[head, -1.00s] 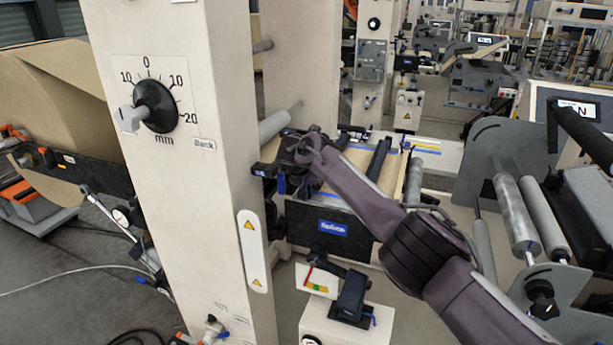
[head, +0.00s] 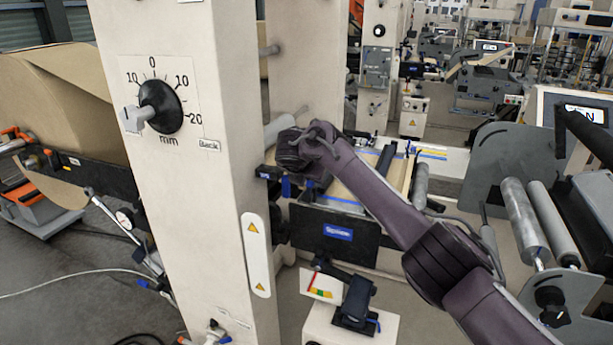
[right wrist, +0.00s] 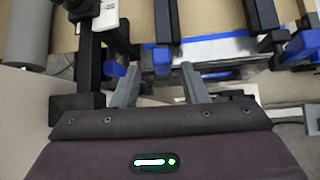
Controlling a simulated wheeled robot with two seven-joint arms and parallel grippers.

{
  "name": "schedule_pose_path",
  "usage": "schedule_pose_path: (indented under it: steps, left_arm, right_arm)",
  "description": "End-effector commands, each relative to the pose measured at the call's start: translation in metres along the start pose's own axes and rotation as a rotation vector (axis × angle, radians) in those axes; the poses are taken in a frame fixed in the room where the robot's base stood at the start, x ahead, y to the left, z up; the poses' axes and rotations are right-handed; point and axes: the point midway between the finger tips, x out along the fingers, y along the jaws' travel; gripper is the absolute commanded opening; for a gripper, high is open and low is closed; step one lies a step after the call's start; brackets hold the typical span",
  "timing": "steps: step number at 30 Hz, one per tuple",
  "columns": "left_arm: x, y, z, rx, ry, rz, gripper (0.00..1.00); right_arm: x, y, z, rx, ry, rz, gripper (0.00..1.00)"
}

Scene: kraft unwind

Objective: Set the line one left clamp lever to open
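The line one splice table (head: 345,205) has black clamp bars and small blue parts along its left side. A blue part (head: 286,187) shows just below my right gripper (head: 288,172), which largely hides this corner in the head view. In the right wrist view, my right gripper (right wrist: 158,78) is open with its two grey fingers apart. A blue tab (right wrist: 117,69) lies by the left finger, and a black clamp bar with a blue foot (right wrist: 161,68) lies beyond the gap. I cannot tell which is the left clamp lever or its setting. My left gripper is out of view.
A cream column (head: 185,200) with a black dial (head: 160,106) stands left of the gripper. A black panel with a blue label (head: 335,235) is below the table. A grey roller (right wrist: 28,35) shows at the wrist view's upper left.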

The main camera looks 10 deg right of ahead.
Motion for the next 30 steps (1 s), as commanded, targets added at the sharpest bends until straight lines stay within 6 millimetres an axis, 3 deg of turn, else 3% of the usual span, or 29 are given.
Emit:
schedule_pose_path:
  steps: [7,20,23,30]
  left_arm:
    - [0.009,0.0,0.001,0.0,0.0,0.0,0.38]
    - [0.008,0.0,0.001,0.0,0.001,0.0,0.38]
    - [0.009,0.0,0.0,0.0,0.001,0.0,0.38]
    - [0.008,0.0,0.0,0.0,0.001,0.0,0.38]
  right_arm:
    - [-0.028,-0.001,-0.001,-0.001,0.0,-0.001,0.4]
    - [-0.029,-0.001,-0.006,0.007,0.005,0.0,0.4]
    - [-0.022,0.002,-0.032,0.056,0.031,0.017,0.4]
    - [-0.004,-0.006,-0.156,0.404,0.181,0.065,0.4]
